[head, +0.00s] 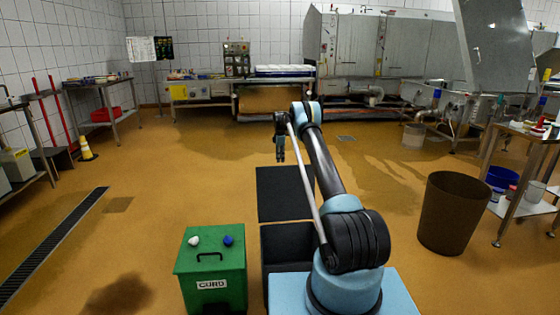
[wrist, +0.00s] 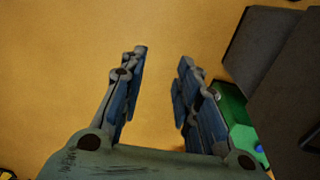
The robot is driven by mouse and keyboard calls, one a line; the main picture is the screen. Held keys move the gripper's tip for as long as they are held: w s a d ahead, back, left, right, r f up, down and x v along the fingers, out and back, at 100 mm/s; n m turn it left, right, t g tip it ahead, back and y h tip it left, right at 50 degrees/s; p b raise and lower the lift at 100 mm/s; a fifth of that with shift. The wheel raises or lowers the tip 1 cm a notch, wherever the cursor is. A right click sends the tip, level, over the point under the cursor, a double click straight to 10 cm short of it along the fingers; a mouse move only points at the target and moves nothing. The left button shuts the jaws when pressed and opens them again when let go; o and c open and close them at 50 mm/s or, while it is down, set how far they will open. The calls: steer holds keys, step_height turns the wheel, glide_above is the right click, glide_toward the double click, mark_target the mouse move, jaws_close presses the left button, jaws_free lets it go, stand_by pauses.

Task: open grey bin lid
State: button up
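A dark grey bin (head: 287,266) stands on the floor right of the green box, partly hidden by my arm. A flat dark panel (head: 278,196), apparently its lid, shows directly behind it; I cannot tell its exact tilt. In the wrist view, dark grey surfaces (wrist: 285,85) fill the right edge. My gripper (head: 280,152) hangs fingers down above and behind the panel in the head view. In the wrist view its two fingers (wrist: 160,75) are spread apart, with only bare floor between them.
A green box (head: 225,272) labelled CURD has a black handle, a white knob and a blue knob on top. A brown tub (head: 452,213) stands to the right, near a table (head: 520,132). A floor drain (head: 50,245) runs at left. Floor beyond the panel is clear.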

step_height(320, 180, up, 12)
steer(key=shift+s+f, duration=0.15)
steer(key=shift+s, duration=0.15)
stand_by(0.3)
